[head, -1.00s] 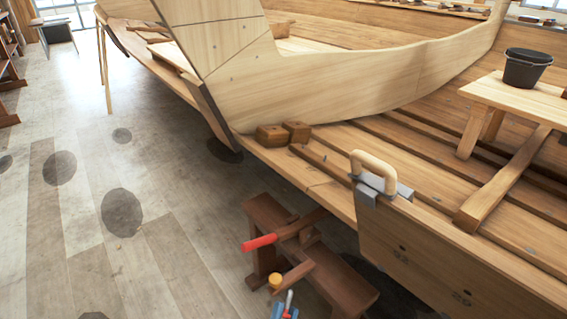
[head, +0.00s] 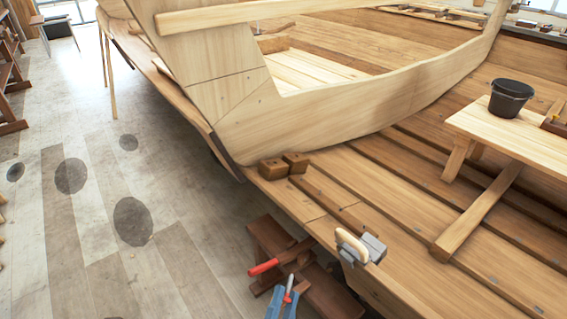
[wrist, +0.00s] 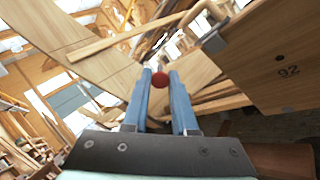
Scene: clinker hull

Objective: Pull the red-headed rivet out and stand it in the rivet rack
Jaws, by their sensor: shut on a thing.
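My gripper (head: 284,297) is at the bottom of the head view, its blue fingers shut on the red-headed rivet. The rivet's grey shank (head: 289,281) sticks up from between the fingers, in front of the low dark bench. The rivet appears clear of any plank. I cannot pick out the rivet rack for certain; a small brown box (head: 556,124) at the right edge, on the pale table, is cut off and unclear.
A red-handled tool (head: 263,268) lies on the low bench (head: 325,292) just beside my gripper. A grey clamp with a wooden handle (head: 352,246) grips the hull edge. A black bucket (head: 511,97) stands on the pale table (head: 480,125).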

